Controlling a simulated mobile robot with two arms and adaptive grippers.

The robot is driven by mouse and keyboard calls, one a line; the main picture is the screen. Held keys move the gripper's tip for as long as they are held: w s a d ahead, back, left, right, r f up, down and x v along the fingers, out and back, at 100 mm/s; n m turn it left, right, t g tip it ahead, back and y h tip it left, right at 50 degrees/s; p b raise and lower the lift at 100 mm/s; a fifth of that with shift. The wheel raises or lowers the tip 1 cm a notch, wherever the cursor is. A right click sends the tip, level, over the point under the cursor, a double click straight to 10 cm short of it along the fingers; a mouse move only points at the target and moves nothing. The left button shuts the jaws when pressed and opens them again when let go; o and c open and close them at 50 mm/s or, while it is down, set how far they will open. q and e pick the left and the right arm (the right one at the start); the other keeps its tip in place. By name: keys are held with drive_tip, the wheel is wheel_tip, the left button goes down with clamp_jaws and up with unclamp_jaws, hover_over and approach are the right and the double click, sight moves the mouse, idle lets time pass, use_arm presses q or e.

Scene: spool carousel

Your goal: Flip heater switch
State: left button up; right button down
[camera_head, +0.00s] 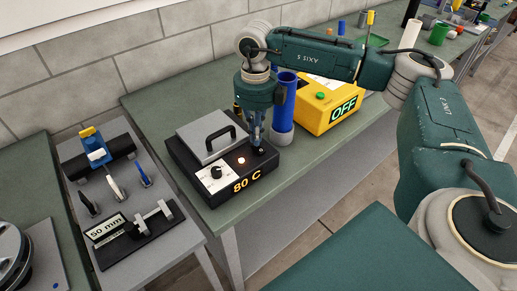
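The heater (186,174) is a black box with a grey lidded plate and a black handle on top. My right gripper (258,148) points down onto the heater's right side, just right of the light. Its narrow fingers look together, with nothing visible between them. The fingertips hide the switch, so I cannot tell its position. My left gripper is out of view.
A blue cylinder (284,106) stands close behind my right gripper. A yellow box (322,101) with a green button shows "OFF" to the right. A grey bench (170,247) with a "50 mm" fixture stands at the left. The green table is clear in front of the yellow box.

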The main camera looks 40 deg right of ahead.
drive_tip(key=shift+s+f+b, duration=0.1)
drive_tip(key=shift+f+b, duration=0.5)
drive_tip(key=shift+f, duration=0.3)
drive_tip(key=shift+r, duration=0.15)
drive_tip(key=shift+r+p, duration=2.25)
drive_tip(key=shift+r, duration=1.15)
